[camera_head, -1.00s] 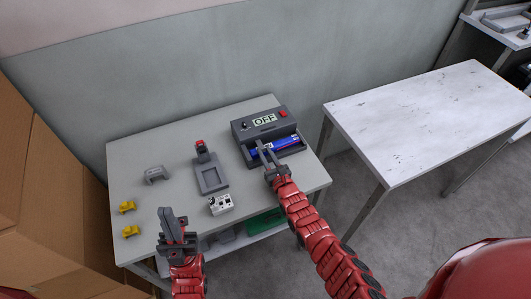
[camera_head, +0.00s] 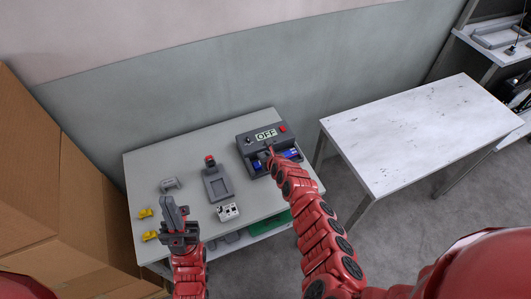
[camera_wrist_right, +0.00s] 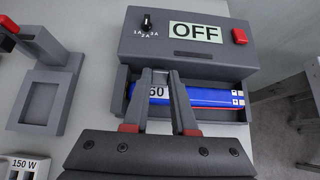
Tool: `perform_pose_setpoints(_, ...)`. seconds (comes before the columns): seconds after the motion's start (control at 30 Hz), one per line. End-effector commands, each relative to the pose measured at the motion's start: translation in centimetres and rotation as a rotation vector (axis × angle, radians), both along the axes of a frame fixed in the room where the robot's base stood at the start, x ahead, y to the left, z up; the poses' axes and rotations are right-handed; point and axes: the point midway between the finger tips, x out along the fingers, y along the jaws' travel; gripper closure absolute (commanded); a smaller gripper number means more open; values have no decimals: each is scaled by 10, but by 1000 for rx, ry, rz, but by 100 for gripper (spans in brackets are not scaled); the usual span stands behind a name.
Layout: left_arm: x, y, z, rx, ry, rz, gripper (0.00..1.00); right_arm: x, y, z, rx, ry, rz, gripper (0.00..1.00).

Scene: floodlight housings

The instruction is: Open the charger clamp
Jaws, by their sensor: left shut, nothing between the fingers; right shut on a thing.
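The grey charger (camera_head: 250,140) stands at the back right of the table, with an OFF display, a knob and a red button; it also fills the right wrist view (camera_wrist_right: 150,45). A blue battery (camera_wrist_right: 205,97) lies in its front tray. My right gripper (camera_head: 270,150) reaches over the battery at the charger's front. In the right wrist view its fingers (camera_wrist_right: 158,76) are shut on a grey part, apparently the charger clamp, mostly hidden between the fingertips. My left gripper (camera_head: 174,212) is shut and empty, above the table's front left.
A grey stand with a red top (camera_head: 216,185), a white 150 W block (camera_head: 228,211), a grey bracket (camera_head: 170,184) and two yellow pieces (camera_head: 146,213) are on the table (camera_head: 190,150). Cardboard (camera_head: 85,200) borders the left. A bare white table (camera_head: 420,130) stands right.

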Motion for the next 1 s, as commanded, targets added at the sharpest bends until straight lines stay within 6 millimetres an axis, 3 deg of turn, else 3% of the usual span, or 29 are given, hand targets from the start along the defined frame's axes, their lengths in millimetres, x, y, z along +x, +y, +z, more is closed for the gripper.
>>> perform_pose_setpoints(0.17, 0, 0, -11, 0, 0, 0, 100, 11, 3, 4, -33, 98, -6, 100)
perform_pose_setpoints(0.8, 0, 0, -124, 0, 0, 0, 100, 20, 23, -3, -113, 412, 30, 100)
perform_pose_setpoints(1.0, 0, 0, -146, 0, 0, 0, 100, 22, 22, 3, -130, 454, 24, 100)
